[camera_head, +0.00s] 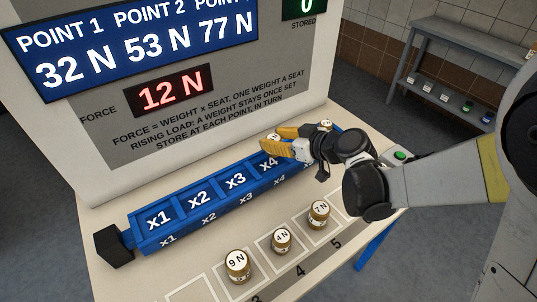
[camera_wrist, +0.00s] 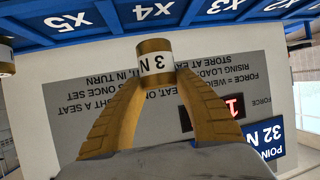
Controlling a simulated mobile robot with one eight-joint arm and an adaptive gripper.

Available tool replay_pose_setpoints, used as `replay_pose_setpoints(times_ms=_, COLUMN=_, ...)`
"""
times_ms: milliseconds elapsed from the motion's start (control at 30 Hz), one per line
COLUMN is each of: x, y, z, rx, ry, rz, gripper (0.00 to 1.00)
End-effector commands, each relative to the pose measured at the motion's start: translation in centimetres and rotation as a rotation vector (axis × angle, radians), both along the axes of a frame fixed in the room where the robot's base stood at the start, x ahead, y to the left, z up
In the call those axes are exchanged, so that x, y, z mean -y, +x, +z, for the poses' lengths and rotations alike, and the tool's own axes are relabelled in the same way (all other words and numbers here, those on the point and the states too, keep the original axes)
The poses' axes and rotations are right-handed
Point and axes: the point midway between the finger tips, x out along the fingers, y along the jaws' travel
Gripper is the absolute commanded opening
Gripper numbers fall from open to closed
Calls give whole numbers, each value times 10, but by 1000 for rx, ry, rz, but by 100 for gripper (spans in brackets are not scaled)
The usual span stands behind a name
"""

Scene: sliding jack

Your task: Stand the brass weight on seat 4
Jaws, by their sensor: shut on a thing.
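My gripper (camera_head: 274,140) is over the far end of the blue rail (camera_head: 185,225), behind the x4 label. In the wrist view its yellow fingers (camera_wrist: 156,75) are shut on a brass weight marked 3 N (camera_wrist: 155,62). The weight overlaps the rail edge below the x4 label (camera_wrist: 153,11) in that view. Its base is hidden, so I cannot tell from the outline whether it touches seat 4. The red force display (camera_head: 169,88) reads 12 N.
Brass weights 9 N (camera_head: 237,265), 4 N (camera_head: 281,240) and 7 N (camera_head: 319,213) stand on front squares. Another brass weight (camera_wrist: 6,56) shows at the wrist view's left edge. A display panel (camera_head: 230,60) rises behind the rail. A green button (camera_head: 400,155) lies right.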

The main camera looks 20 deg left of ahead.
Motion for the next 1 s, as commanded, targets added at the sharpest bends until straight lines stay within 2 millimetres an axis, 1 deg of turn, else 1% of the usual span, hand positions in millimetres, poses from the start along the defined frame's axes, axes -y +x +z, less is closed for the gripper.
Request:
replay_pose_setpoints(times_ms=33, x=-7, y=0, z=-5, rx=0, ry=1, rz=1, gripper=0)
replay_pose_setpoints(times_ms=100, x=-12, y=0, z=-8, rx=0, ry=0, rz=0, gripper=0)
replay_pose_setpoints(times_ms=233, x=-15, y=0, z=-14, rx=1, ry=0, rz=-2, gripper=0)
replay_pose_setpoints(times_ms=400, x=-15, y=1, z=-41, rx=0, ry=0, rz=-2, gripper=0)
replay_pose_setpoints(times_ms=467, x=-15, y=0, z=-48, rx=0, ry=0, rz=-2, gripper=0)
replay_pose_setpoints(times_ms=733, x=-14, y=0, z=-49, rx=0, ry=0, rz=-2, gripper=0)
replay_pose_setpoints(times_ms=867, x=-14, y=0, z=-53, rx=0, ry=0, rz=-2, gripper=0)
replay_pose_setpoints(times_ms=900, x=-14, y=0, z=-52, rx=0, ry=0, rz=-2, gripper=51)
replay_pose_setpoints(times_ms=933, x=-14, y=0, z=-51, rx=0, ry=0, rz=-2, gripper=58)
replay_pose_setpoints(times_ms=1000, x=-14, y=0, z=-51, rx=0, ry=0, rz=-2, gripper=58)
